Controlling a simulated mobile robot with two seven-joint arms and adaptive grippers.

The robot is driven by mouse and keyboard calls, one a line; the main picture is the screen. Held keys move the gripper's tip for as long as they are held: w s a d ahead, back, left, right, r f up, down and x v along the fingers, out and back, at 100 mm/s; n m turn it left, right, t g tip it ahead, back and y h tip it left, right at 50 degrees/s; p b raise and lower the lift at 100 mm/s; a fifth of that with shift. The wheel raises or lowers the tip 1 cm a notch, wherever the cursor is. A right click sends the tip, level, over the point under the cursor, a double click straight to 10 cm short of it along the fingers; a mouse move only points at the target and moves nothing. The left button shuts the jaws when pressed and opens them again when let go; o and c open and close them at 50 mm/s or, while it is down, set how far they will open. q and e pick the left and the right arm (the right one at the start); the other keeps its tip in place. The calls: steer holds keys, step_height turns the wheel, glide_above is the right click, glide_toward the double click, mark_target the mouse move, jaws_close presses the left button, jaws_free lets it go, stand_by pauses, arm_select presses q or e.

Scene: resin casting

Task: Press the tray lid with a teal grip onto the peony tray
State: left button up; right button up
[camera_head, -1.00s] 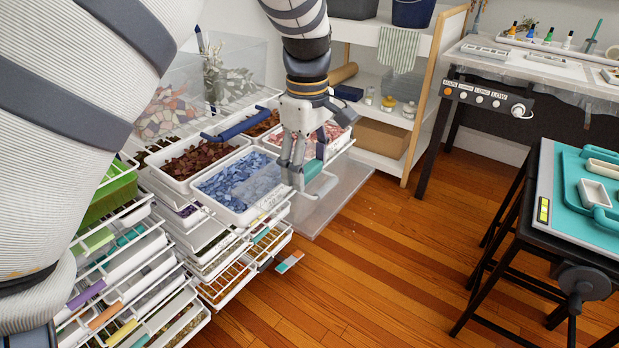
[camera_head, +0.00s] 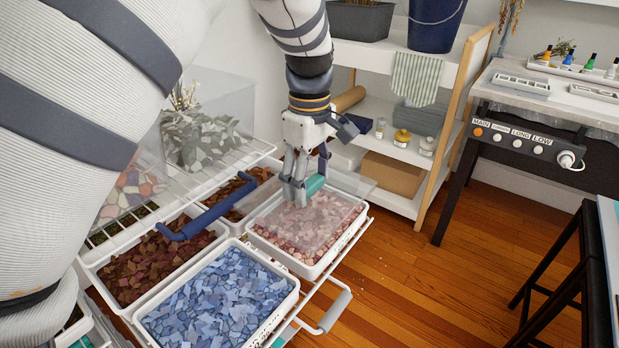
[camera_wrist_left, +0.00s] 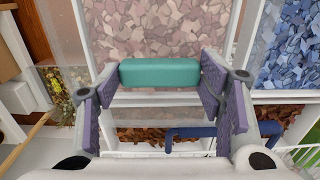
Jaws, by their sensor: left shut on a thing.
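The peony tray (camera_head: 292,262) is a white tray of pink petals on the wire rack, in the middle of the head view. My left gripper (camera_head: 299,190) points down over its back part, shut on the teal grip (camera_head: 316,184) of a clear lid (camera_head: 335,212). In the left wrist view the teal grip (camera_wrist_left: 159,72) lies between the fingers. The clear sheet overlaps the pink petals and reaches past the tray's edge on one side, so it looks offset. I cannot tell whether it touches the rim. My right gripper is not in view.
A tray of blue petals (camera_head: 222,305) stands in front, and a tray of dark red petals (camera_head: 155,262) to the left, with a dark blue handle (camera_head: 205,210) above it. A white shelf (camera_head: 395,150) stands behind. The floor (camera_head: 400,290) to the right is open.

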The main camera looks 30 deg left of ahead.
mark_target(310, 195)
arm_select(q)
steer(key=shift+w+a, duration=0.2)
steer(key=shift+w, duration=0.15)
steer(key=shift+s+d+r, duration=0.2)
steer(key=shift+s, duration=0.05)
steer(key=shift+f, duration=2.15)
steer(key=shift+f, duration=0.1)
steer(key=shift+f, duration=0.95)
